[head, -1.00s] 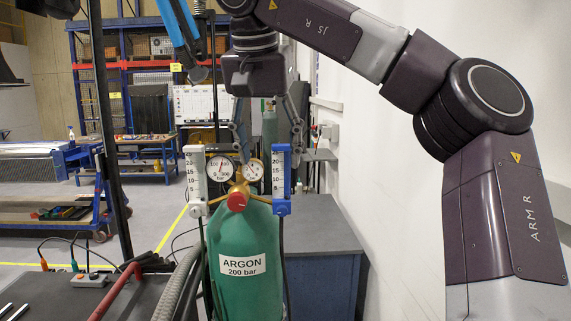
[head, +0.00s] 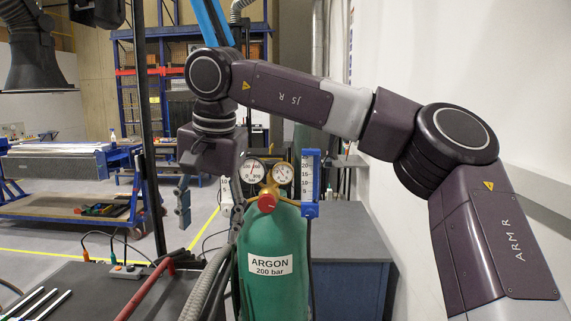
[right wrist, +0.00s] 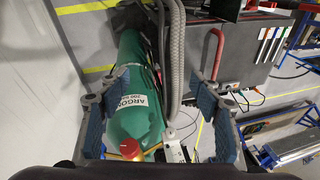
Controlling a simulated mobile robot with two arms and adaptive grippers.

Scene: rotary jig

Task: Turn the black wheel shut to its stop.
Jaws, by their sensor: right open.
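The green argon cylinder (head: 275,235) stands upright, with a brass regulator (head: 268,188), a red knob (head: 267,204) and two round gauges on top. I cannot make out a black wheel in either view. My right gripper (head: 211,228) is open and empty, pointing down to the left of the regulator. One finger overlaps the cylinder's left edge in the head view. In the right wrist view the cylinder (right wrist: 136,90) and red knob (right wrist: 130,148) lie toward the left finger of the right gripper (right wrist: 158,78). My left gripper is not in view.
A blue flowmeter (head: 310,182) rises right of the gauges; a white one is partly hidden by my finger. A grey corrugated hose (head: 206,285) runs left of the cylinder.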

